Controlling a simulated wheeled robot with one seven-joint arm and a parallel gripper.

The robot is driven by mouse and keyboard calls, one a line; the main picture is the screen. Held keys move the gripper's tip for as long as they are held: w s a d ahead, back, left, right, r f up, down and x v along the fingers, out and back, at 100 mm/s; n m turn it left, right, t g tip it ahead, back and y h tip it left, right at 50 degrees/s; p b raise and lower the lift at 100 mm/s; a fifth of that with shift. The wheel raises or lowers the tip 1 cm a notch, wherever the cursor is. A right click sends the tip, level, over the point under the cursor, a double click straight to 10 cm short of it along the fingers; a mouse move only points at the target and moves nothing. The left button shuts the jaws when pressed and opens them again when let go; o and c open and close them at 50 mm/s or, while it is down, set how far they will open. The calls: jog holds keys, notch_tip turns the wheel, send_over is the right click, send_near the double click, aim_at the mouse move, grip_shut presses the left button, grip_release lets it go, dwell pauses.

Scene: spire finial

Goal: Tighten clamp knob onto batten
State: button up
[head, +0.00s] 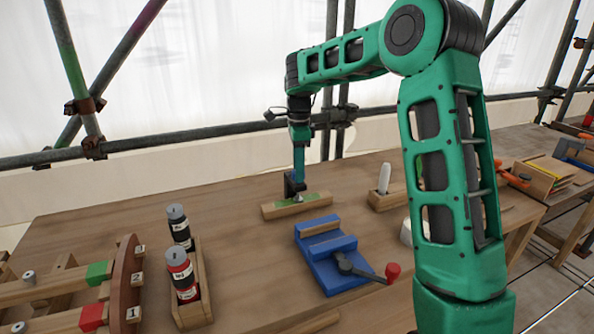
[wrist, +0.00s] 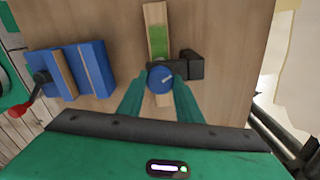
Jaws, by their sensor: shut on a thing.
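The wooden batten (head: 318,206) lies on the bench behind the blue vise, with a green patch on its top; in the wrist view the batten (wrist: 154,18) runs away from my gripper. A black clamp (wrist: 190,66) sits across the batten. Its round blue knob (wrist: 160,78) has a pale line on its face. My gripper (wrist: 160,84) is shut on the knob, one green finger on each side. In the head view my gripper (head: 295,186) points down at the batten, and the knob is hidden there.
A blue vise (head: 328,262) with a red-ended handle (head: 392,271) stands in front of the batten. A wooden holder (head: 192,312) with two bottles is at the left. A small block (head: 386,198) with a white piece is at the right. Scaffold poles run behind the bench.

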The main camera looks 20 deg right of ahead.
jog(key=shift+w+a+r+m, duration=0.2)
jog(key=shift+w+m, duration=0.05)
jog(key=shift+m, duration=0.35)
jog(key=o, duration=0.9)
jog(key=shift+o, duration=0.7)
jog(key=shift+s+d+f, duration=0.1)
jog(key=shift+f, duration=0.05)
notch_tip(320, 180, up, 11)
